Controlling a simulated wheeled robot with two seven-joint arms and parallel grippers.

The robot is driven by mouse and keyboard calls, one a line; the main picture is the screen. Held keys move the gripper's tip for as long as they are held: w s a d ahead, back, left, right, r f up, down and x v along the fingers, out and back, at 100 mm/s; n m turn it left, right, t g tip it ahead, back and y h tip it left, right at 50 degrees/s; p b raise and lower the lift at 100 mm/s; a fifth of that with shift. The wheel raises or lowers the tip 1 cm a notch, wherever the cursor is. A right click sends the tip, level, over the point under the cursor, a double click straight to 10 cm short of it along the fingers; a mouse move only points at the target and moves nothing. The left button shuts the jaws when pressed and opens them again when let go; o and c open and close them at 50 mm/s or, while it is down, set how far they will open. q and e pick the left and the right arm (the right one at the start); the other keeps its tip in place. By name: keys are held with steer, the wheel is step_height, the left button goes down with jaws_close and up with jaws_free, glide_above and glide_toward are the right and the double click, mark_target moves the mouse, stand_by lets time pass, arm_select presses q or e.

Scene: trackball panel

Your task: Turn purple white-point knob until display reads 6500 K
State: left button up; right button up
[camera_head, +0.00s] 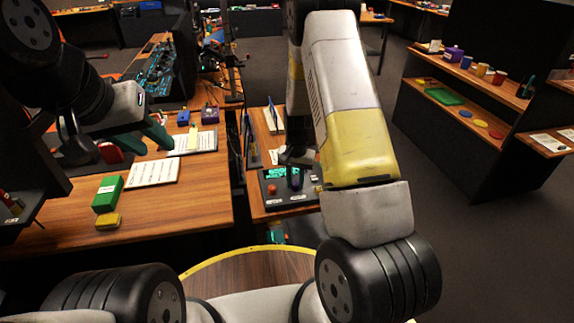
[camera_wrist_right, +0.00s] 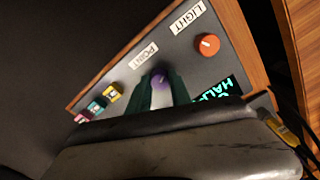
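The purple white-point knob (camera_wrist_right: 160,78) stands on the dark panel (camera_wrist_right: 215,58) beside a white label reading POINT. My right gripper (camera_wrist_right: 164,92) has its two dark green fingers on either side of the knob, and the knob fills the gap between them. The display (camera_wrist_right: 218,92) glows teal beside the fingers; it is partly hidden and its number is not readable. In the head view the display (camera_head: 274,173) is small, and my right arm covers part of the panel. My left gripper (camera_head: 143,141) has green fingers spread apart above the left table, empty.
An orange knob (camera_wrist_right: 207,44) sits near the LIGHT label. Yellow (camera_wrist_right: 116,92) and pink (camera_wrist_right: 81,116) parts sit at the panel's other end. On the left table are a green box (camera_head: 107,194), a yellow block (camera_head: 108,221) and paper sheets (camera_head: 153,172). A shelf (camera_head: 470,110) stands at right.

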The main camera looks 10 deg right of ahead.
mark_target(295, 183)
steer(key=o, duration=0.4)
steer(key=shift+o, duration=0.2)
step_height(295, 183, up, 8)
steer(key=shift+f, duration=0.1)
